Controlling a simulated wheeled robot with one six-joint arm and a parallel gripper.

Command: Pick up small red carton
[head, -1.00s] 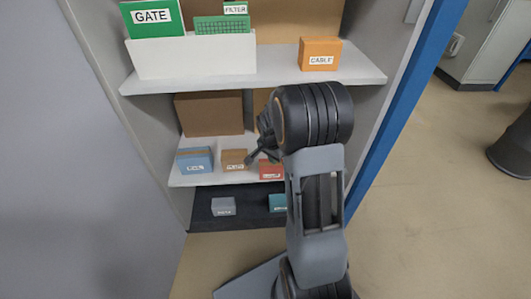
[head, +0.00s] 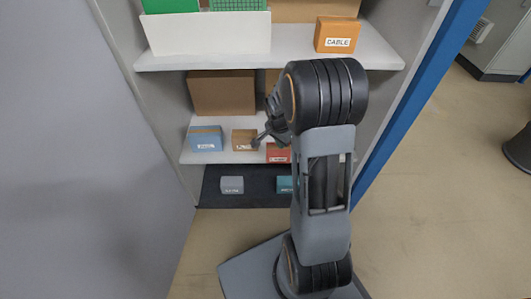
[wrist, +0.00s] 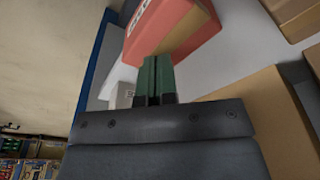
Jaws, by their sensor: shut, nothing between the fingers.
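The small red carton (head: 279,153) stands on the middle shelf board, partly hidden behind my arm in the head view. In the wrist view the red carton (wrist: 187,42) is large, with a brown strip and a white label, just beyond the fingertips. My gripper (wrist: 157,78) is shut and empty, its green fingers overlapping the carton's lower edge in the picture; I cannot tell whether they touch it. In the head view my gripper (head: 258,142) is small and dark, in front of the shelf between the red carton and a brown carton.
A brown carton (head: 244,139) and a blue box (head: 206,138) stand left of the red carton. A large brown box (head: 222,92) is behind them. Grey (head: 232,186) and teal (head: 284,185) boxes sit below. The upper shelf (head: 180,61) holds an orange CABLE box (head: 337,35).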

